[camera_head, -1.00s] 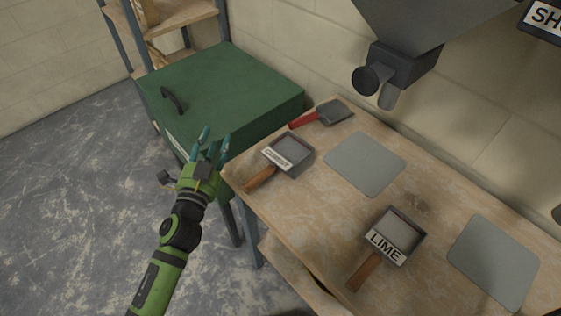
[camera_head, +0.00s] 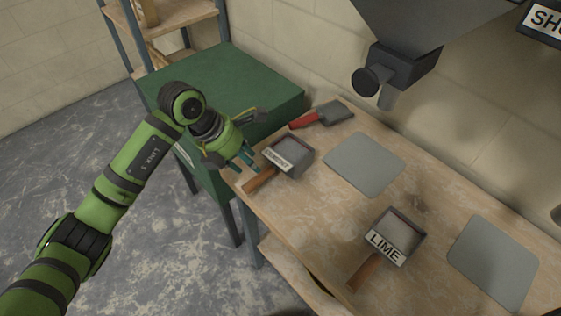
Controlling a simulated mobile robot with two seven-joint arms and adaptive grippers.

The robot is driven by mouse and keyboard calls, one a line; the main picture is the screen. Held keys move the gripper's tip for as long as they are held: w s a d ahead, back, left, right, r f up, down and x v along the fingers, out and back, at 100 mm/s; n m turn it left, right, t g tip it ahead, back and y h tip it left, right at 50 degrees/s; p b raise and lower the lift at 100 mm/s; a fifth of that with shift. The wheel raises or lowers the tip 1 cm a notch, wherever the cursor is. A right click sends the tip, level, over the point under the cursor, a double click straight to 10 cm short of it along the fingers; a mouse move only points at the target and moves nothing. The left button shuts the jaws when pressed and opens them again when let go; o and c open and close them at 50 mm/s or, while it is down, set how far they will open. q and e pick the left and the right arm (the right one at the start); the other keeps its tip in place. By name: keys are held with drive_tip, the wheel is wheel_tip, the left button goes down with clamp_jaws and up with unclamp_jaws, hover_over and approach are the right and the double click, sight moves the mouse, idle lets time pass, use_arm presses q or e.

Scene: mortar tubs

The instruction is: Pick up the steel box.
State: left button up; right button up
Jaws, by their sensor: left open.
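Two open steel boxes with wooden handles lie on the workbench. One (camera_head: 291,153) carries a label that seems to read CEMENT and sits near the bench's left end. Its handle (camera_head: 261,179) points toward the lower left. The other (camera_head: 401,234), labelled LIME, sits nearer the front middle. The picture does not settle which one the task means. My left gripper (camera_head: 246,167) is open and empty, with its teal fingertips just left of the CEMENT box, close to its handle. I see no grip on it. My right gripper is not in view.
A red-handled scoop (camera_head: 324,114) lies behind the CEMENT box. Two grey mats (camera_head: 365,163) (camera_head: 492,260) lie flat on the bench (camera_head: 330,215). A green chest (camera_head: 228,78) stands left of the bench. A grey hopper (camera_head: 405,62) with a spout overhangs the bench's back.

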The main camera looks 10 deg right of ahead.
sight(273, 169)
use_arm(q)
drive_tip(key=p+x, duration=0.1)
drive_tip(key=x, duration=0.1)
drive_tip(key=p+x, duration=0.1)
drive_tip(key=x, duration=0.2)
drive_tip(key=shift+d+f, duration=0.1)
drive_tip(key=shift+d, duration=0.4)
drive_tip(key=shift+w+d+f, duration=0.1)
drive_tip(key=shift+w+f, duration=0.05)
drive_tip(key=shift+f, duration=0.2)
clamp_jaws()
drive_tip(key=shift+r, duration=0.1)
